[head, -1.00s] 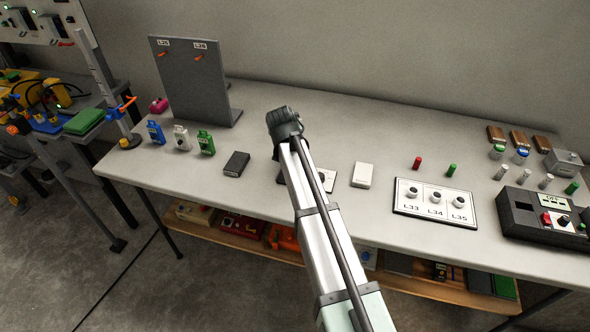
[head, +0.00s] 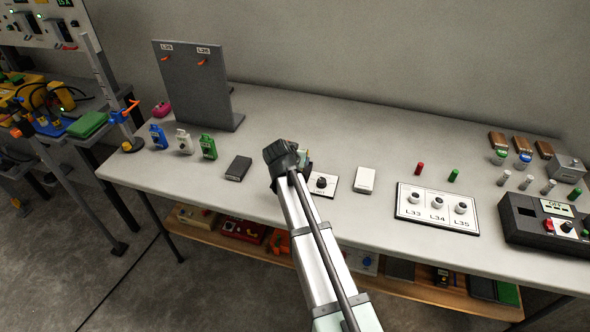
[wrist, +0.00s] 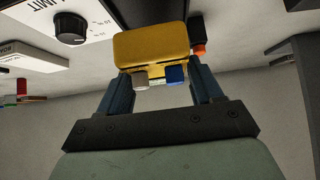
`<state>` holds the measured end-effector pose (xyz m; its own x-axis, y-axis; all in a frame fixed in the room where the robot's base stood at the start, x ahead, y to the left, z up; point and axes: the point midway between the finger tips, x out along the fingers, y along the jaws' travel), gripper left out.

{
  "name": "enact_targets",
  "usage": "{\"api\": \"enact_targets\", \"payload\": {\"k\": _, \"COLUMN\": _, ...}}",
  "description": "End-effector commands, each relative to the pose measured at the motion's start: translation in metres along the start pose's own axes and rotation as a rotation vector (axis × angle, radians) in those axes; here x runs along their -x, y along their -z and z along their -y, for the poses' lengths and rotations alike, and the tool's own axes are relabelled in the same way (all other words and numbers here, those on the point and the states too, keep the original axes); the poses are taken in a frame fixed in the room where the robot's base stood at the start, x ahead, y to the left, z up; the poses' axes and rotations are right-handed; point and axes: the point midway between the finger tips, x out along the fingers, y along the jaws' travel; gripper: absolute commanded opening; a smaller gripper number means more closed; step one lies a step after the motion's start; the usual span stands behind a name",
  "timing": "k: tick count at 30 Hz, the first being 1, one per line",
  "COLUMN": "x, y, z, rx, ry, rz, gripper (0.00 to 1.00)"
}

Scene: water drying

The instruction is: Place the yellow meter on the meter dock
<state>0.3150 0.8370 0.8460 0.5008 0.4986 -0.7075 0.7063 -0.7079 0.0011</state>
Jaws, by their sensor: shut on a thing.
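The yellow meter (wrist: 152,45) is between the two blue fingers of my gripper (wrist: 158,72) in the wrist view. My gripper is shut on it. A grey and a blue plug-like piece show at its near edge, and a small orange piece beside it. In the head view my gripper (head: 300,160) is over the table, left of the limit-dial panel (head: 331,188); my wrist hides most of the meter. I cannot tell for sure which thing is the meter dock; a dark grey block (head: 238,168) lies left of my gripper.
An upright grey board (head: 195,95) with red hooks stands at the back left. Blue (head: 157,137), white (head: 184,142) and green (head: 208,147) meters stand before it. A white box (head: 365,180) and a three-knob panel (head: 425,222) lie to the right. The back middle of the table is clear.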

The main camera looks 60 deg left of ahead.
Motion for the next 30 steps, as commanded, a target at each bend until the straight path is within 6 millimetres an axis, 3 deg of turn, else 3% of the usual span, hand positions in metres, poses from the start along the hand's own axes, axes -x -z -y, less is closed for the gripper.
{"api": "enact_targets", "payload": {"k": 13, "x": -0.03, "y": -0.03, "z": 0.0, "rx": 0.0, "ry": 0.001, "rz": -0.001, "gripper": 0.19}}
{"api": "enact_targets", "payload": {"k": 25, "x": -0.034, "y": -0.033, "z": 0.0, "rx": 0.0, "ry": 0.001, "rz": -0.001, "gripper": 0.19}}
{"api": "enact_targets", "payload": {"k": 26, "x": -0.034, "y": -0.034, "z": 0.0, "rx": 0.0, "ry": 0.001, "rz": -0.001, "gripper": 0.66}}
{"api": "enact_targets", "payload": {"k": 30, "x": -0.034, "y": -0.034, "z": 0.0, "rx": -0.001, "ry": 0.001, "rz": -0.001, "gripper": 0.8}}
